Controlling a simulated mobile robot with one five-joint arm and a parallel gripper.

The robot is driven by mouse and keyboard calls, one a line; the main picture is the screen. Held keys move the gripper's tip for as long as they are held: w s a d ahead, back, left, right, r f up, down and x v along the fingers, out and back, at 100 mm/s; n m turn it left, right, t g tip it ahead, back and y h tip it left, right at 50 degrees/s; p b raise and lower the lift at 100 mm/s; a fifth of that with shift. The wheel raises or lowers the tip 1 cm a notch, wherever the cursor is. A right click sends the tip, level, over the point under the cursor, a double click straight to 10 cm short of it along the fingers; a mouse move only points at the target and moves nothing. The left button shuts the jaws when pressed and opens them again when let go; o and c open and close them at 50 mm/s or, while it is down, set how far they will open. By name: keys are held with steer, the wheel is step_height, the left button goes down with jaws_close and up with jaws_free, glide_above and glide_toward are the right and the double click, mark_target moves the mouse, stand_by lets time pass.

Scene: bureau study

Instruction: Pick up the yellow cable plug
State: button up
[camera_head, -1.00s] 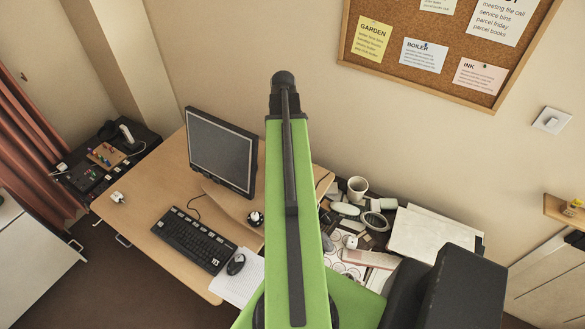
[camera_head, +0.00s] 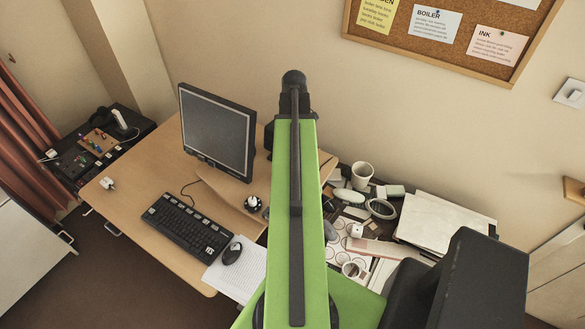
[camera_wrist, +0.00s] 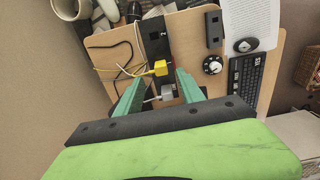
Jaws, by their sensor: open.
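The yellow cable plug (camera_wrist: 159,69) shows in the wrist view, on a pale yellow cable that runs off to the left. It lies by a dark strip on the wooden desk. My gripper (camera_wrist: 159,78) is open, with its two green fingers to the left and right of the plug's position in the picture. I cannot tell how far the plug is beyond the fingertips. A grey plug (camera_wrist: 167,92) shows between the fingers, nearer to my palm. In the head view my arm and the monitor hide this area, and the yellow plug does not show.
The monitor (camera_head: 217,130), keyboard (camera_head: 187,226) and mouse (camera_head: 232,253) are on the desk (camera_head: 140,190). A round black-and-white object (camera_wrist: 212,66) stands right of my fingers. Black and white cables lie at left. A mug (camera_head: 362,174) and clutter fill the right side.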

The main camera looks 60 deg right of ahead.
step_height(320, 180, down, 6)
steer(key=b, duration=0.5)
steer(key=shift+s+a+r, duration=0.1)
steer(key=shift+a+r, duration=0.05)
steer(key=shift+r, duration=0.15)
jaws_close()
